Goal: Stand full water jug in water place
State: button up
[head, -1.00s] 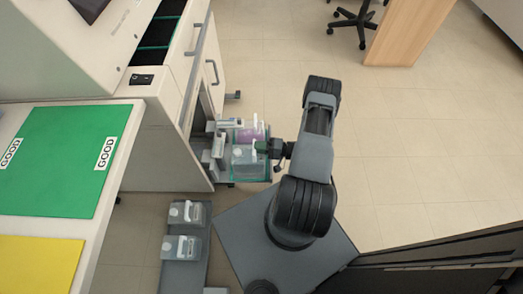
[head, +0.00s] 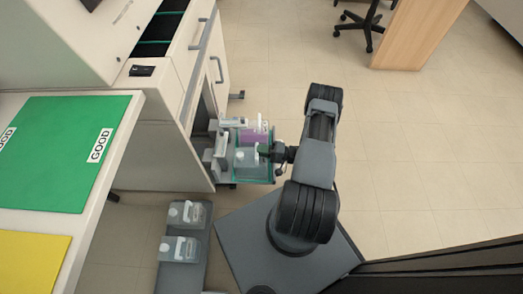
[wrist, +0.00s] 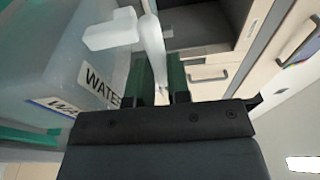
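The water jug (head: 246,161) is a translucent, boxy container with a white cap and handle. In the wrist view the jug (wrist: 65,60) fills the left side, its label reading WATER. My gripper (head: 263,149) reaches it from the right in the head view. In the wrist view the green fingers of my gripper (wrist: 160,82) stand close on both sides of the white handle. The jug is at the front part of a teal-edged pull-out tray (head: 265,180), upright; whether its base touches the tray is hidden.
A jug with purple liquid (head: 254,132) stands just behind. Grey fittings (head: 215,152) are close on the left, by the cabinet (head: 165,150). A grey rack (head: 180,270) holding more jugs (head: 187,213) is below. Open floor lies to the right.

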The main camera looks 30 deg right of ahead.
jog(key=o, duration=0.4)
jog(key=shift+o, duration=0.2)
jog(key=shift+r, duration=0.1)
jog(key=shift+s+d, duration=0.1)
jog(key=shift+d, duration=0.05)
jog(key=p+v, duration=0.2)
jog(key=v, duration=0.9)
jog(key=shift+s+d, duration=0.25)
